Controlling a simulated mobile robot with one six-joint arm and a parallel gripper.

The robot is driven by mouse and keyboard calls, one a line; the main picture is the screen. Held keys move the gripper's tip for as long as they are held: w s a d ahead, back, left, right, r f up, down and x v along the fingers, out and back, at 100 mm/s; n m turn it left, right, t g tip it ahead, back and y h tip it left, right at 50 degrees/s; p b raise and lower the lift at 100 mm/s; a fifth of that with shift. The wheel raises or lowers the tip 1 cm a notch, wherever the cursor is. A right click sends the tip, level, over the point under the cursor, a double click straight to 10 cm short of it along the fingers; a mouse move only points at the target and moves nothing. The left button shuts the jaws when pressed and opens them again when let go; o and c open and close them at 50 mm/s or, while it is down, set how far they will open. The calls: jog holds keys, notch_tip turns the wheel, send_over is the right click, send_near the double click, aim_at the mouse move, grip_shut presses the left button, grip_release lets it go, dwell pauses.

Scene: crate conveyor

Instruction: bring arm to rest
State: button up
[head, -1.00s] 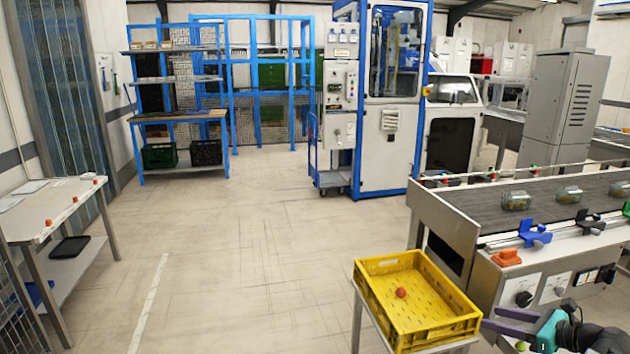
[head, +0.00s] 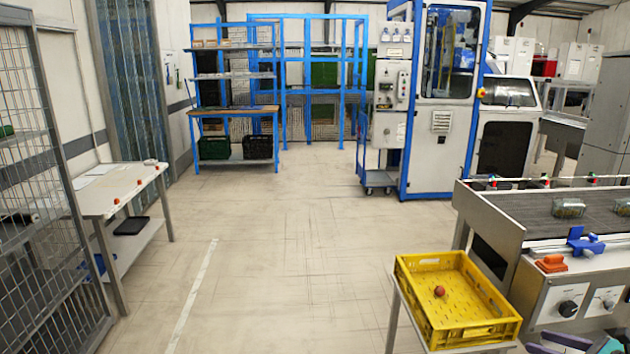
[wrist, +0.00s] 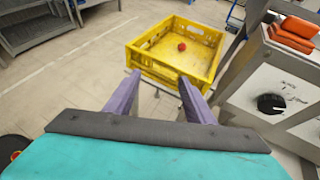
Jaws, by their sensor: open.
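My gripper (wrist: 158,98) shows in the wrist view with its two purple fingers spread apart and nothing between them. It points toward a yellow crate (wrist: 150,62), which stands beyond the fingertips. In the head view only a bit of my gripper (head: 570,342) shows at the bottom edge, right of the yellow crate (head: 490,331). The crate sits on a small stand and holds one red round item (head: 439,291). The item also shows in the wrist view (wrist: 182,47).
The conveyor (head: 490,218) stands at the right, with glass jars (head: 568,208) on its belt and a control panel with knobs (head: 568,308). A table (head: 95,206) with small red items is at the left beside a mesh cage (head: 40,180). The middle floor is clear.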

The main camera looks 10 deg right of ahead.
jog(key=w+a+f+n+g+y+b, duration=0.1)
jog(key=w+a+f+n+g, duration=0.15)
jog(key=a+f, duration=0.5)
jog(key=w+a+f+n+g+y+b, duration=0.1)
jog(key=w+a+f+n+g, duration=0.2)
jog(key=a+f, duration=0.45)
jog(key=s+a+f+n+g+b, duration=0.25)
jog(key=a+f+n, duration=0.35)
jog(key=a+f, duration=0.5)
jog(key=s+a+f+n+g+b, duration=0.1)
jog(key=a+f+n+g, duration=0.35)
jog(key=a+f, duration=0.75)
jog(key=s+a+f+n+g+h+b, duration=0.25)
jog(key=s+a+f+n, duration=0.25)
jog(key=s+f+n, duration=0.35)
jog(key=s+a+f+n+g+h+b, duration=0.15)
jog(key=s+a+f+n+h, duration=0.3)
jog(key=s+f+n, duration=0.45)
notch_tip(320, 180, up, 12)
jog(key=s+m+g+p, duration=0.1)
jog(key=p, duration=1.1)
jog(key=shift+a+y, duration=0.4)
jog(key=shift+f+m, duration=0.1)
jog(key=shift+m, duration=0.15)
jog(key=shift+d, duration=0.1)
